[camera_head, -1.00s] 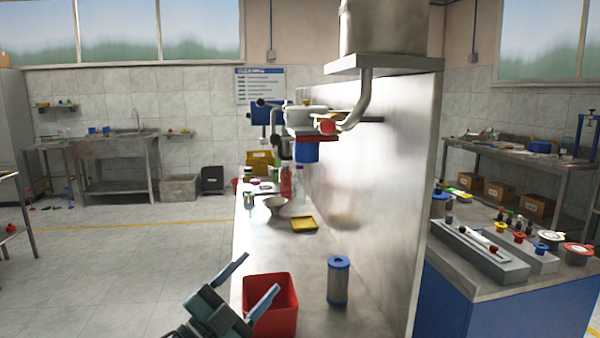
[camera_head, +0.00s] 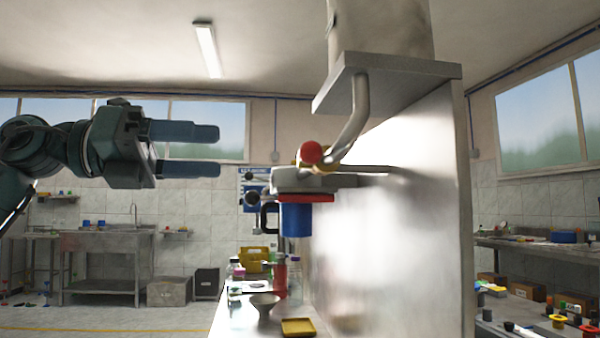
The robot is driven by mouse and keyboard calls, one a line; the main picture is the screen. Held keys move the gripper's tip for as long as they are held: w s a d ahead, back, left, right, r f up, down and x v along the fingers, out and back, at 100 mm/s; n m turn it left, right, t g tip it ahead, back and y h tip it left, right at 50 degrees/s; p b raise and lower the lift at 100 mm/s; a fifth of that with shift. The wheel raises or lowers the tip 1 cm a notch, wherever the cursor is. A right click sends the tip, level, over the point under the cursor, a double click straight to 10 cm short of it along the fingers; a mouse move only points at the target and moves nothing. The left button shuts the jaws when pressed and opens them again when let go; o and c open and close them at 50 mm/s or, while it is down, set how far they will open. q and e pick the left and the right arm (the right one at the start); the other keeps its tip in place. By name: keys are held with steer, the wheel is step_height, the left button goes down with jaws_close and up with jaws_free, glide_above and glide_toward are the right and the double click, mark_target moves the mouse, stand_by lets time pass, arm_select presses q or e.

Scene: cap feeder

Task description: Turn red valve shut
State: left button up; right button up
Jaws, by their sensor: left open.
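The red valve (camera_head: 311,152) is a round red knob at the lower end of a bent metal pipe (camera_head: 357,115). The pipe comes down from a metal tank (camera_head: 383,32) on a wall shelf. Below the valve is a grey fixture with a red band (camera_head: 306,198) and a blue cylinder (camera_head: 296,220). My left gripper (camera_head: 218,151) is open and empty, its two blue fingers pointing right. In the picture it is left of the valve and about level with it, clearly apart. My right gripper is not in view.
A steel panel (camera_head: 420,210) stands right of the valve, under the tank's shelf (camera_head: 395,68). The bench below holds a bowl (camera_head: 263,303), a yellow tray (camera_head: 298,327) and several bottles. Left of the valve the air is free up to my gripper.

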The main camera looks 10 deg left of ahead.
mark_target(300, 155)
arm_select(q)
steer(key=x, duration=1.2)
steer(key=shift+d+r, duration=0.1)
steer(key=shift+d, duration=0.35)
steer(key=c, duration=0.7)
steer(key=shift+a+r, duration=0.15)
steer(key=shift+r, duration=0.05)
jaws_close()
